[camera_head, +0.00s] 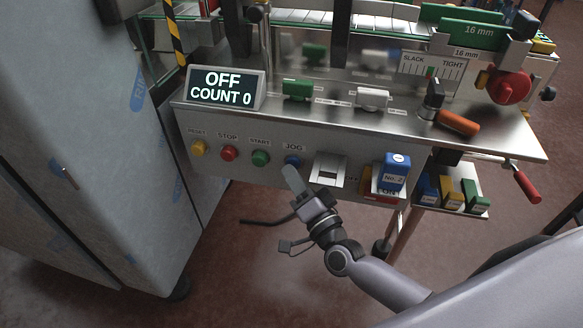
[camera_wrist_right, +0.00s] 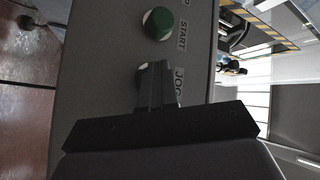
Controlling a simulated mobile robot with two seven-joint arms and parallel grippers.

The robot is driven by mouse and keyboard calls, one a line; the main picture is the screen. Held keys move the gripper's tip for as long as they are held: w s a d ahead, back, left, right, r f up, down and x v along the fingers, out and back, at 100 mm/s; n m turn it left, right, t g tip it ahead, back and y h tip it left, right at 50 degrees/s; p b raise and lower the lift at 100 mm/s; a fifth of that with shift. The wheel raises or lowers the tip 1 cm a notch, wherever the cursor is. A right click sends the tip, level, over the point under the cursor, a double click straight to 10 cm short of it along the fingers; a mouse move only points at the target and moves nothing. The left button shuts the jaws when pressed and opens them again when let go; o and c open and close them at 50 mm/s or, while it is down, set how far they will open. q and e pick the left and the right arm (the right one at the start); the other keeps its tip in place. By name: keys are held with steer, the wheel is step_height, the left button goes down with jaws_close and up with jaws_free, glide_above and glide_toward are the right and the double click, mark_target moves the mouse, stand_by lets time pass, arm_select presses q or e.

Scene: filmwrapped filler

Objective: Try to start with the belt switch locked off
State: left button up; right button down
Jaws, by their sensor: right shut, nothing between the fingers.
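The display (camera_head: 222,88) reads "OFF COUNT 0". A blue block marked "No. 2" (camera_head: 396,171), like a lock, sits over the switch (camera_head: 386,190) at the right of the front panel. The red plate below it shows "ON"; the block hides the switch's lever or knob. The green START button (camera_head: 260,158) is also in the right wrist view (camera_wrist_right: 158,23). The blue JOG button (camera_head: 292,161) is right of it. My right gripper (camera_head: 291,174) is shut and empty, its tips at or just before JOG; contact cannot be told. My left gripper is out of view.
The yellow RESET (camera_head: 199,148) and red STOP (camera_head: 229,153) buttons are left of START. A metal bracket (camera_head: 327,170) sticks out right of JOG. A tray at right holds blue, yellow and green blocks (camera_head: 452,193). A wrapped grey cabinet (camera_head: 95,140) stands left.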

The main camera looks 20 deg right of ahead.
stand_by(0.4)
steer(key=shift+s+a+p, duration=0.25)
steer(key=shift+s+a, duration=0.1)
steer(key=shift+s, duration=0.2)
steer(key=shift+s+a+p, duration=0.25)
steer(key=shift+s+a, duration=0.05)
steer(key=shift+s, duration=0.2)
steer(key=shift+s+a+p, duration=0.4)
steer(key=shift+s+a, duration=0.3)
steer(key=shift+s, duration=0.35)
steer(key=shift+s+a+p, duration=0.35)
steer(key=shift+s+a, duration=0.35)
steer(key=shift+s, duration=0.3)
